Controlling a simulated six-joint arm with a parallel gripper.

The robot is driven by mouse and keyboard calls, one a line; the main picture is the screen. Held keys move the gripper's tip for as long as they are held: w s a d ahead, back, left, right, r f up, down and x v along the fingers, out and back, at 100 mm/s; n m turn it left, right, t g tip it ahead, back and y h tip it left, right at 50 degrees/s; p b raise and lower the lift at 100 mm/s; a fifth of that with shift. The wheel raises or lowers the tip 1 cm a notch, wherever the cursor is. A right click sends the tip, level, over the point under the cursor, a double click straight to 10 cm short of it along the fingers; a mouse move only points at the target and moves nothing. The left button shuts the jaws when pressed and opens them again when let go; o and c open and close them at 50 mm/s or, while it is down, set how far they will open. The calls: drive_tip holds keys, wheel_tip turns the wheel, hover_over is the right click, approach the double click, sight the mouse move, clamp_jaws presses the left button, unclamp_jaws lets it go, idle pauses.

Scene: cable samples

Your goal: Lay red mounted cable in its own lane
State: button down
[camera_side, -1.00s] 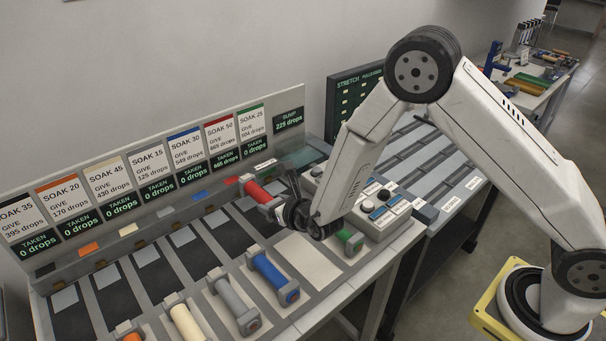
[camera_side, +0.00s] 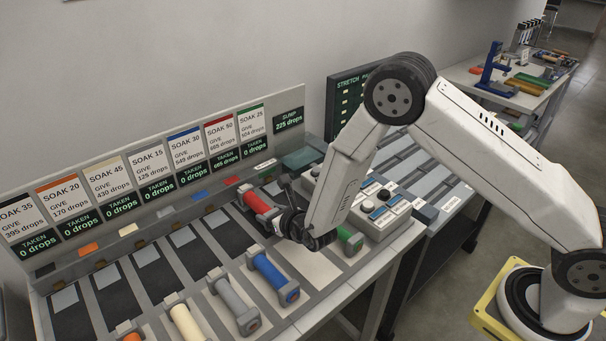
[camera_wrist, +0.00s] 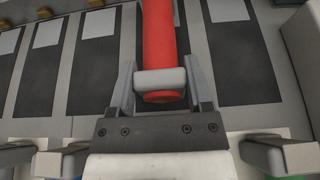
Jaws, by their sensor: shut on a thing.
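The red mounted cable (camera_side: 257,201) is a red cylinder with pale end blocks, held low over the back half of the lanes, near the red tag (camera_side: 231,180). My gripper (camera_side: 280,214) is shut on its near end. In the wrist view the red cable (camera_wrist: 160,40) runs straight away from me, its near end block (camera_wrist: 160,80) between the two fingers of my gripper (camera_wrist: 160,72). A dark lane (camera_wrist: 237,70) shows to its right and others to its left. I cannot tell whether the cable touches the surface; its far end is cut off in the wrist view.
Blue (camera_side: 272,275), grey (camera_side: 233,300) and cream (camera_side: 186,322) mounted cables lie along the front, left of my gripper. A green cable (camera_side: 350,240) lies to its right, by the button box (camera_side: 385,212). Sign panels (camera_side: 222,135) stand behind. Dark lanes (camera_side: 192,255) at left are empty.

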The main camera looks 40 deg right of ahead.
drive_tip(key=shift+f, duration=0.15)
unclamp_jaws()
drive_tip(key=shift+s, duration=0.15)
drive_tip(key=shift+d+v, duration=0.15)
drive_tip(key=shift+v, duration=1.75)
drive_tip(key=shift+d+v, duration=0.1)
drive_tip(key=shift+v, duration=1.8)
drive_tip(key=shift+d, duration=0.1)
